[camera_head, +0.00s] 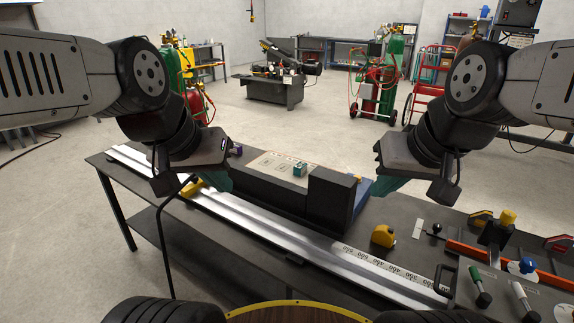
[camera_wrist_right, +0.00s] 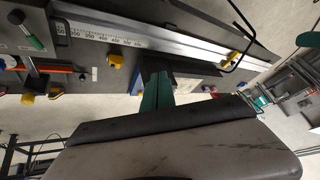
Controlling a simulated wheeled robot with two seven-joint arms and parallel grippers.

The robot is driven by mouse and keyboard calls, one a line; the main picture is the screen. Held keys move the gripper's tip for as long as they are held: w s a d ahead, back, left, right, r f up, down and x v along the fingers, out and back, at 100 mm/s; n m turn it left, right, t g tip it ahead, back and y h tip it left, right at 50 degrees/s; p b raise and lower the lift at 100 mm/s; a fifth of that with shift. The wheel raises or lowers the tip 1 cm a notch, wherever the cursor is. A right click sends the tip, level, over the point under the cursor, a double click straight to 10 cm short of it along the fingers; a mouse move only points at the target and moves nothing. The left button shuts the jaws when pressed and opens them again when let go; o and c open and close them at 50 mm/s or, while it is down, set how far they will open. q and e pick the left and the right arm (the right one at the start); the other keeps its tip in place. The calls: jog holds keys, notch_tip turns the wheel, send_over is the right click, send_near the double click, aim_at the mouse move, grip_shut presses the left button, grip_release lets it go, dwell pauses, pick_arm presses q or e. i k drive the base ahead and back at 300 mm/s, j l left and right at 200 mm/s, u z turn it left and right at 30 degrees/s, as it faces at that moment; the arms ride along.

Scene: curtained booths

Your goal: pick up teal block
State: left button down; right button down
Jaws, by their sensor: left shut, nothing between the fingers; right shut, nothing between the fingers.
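The small teal block (camera_head: 299,169) sits on a beige board (camera_head: 268,163) on top of a dark box-like unit on the workbench. My left gripper (camera_head: 217,180), with teal fingers, is shut and empty, to the left of the block and apart from it. My right gripper (camera_head: 382,187) is shut and empty, to the right of the block and apart from it, partly hidden by its wrist. Its teal fingers also show closed together in the right wrist view (camera_wrist_right: 157,92), where I cannot clearly make out the block.
A raised dark box (camera_head: 332,196) stands between the block and my right gripper. A small purple object (camera_head: 237,150) lies near my left wrist. A metal rail (camera_head: 270,235) runs along the bench front. A yellow tape measure (camera_head: 383,236) and several tools lie at right.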

aim_at(300, 169)
jog(key=i+j, duration=0.2)
jog(key=j, duration=0.2)
jog(key=i+j+z, duration=0.15)
jog(key=j, duration=0.2)
jog(key=i+j, duration=0.2)
jog(key=j, duration=0.2)
jog(key=i+j+z, duration=0.15)
jog(key=j, duration=0.25)
jog(key=i+j, duration=0.15)
jog(key=j, duration=0.25)
jog(key=i+j+z, duration=0.15)
jog(key=j, duration=0.25)
jog(key=i+j, duration=0.15)
jog(key=j, duration=0.3)
jog(key=z, duration=0.05)
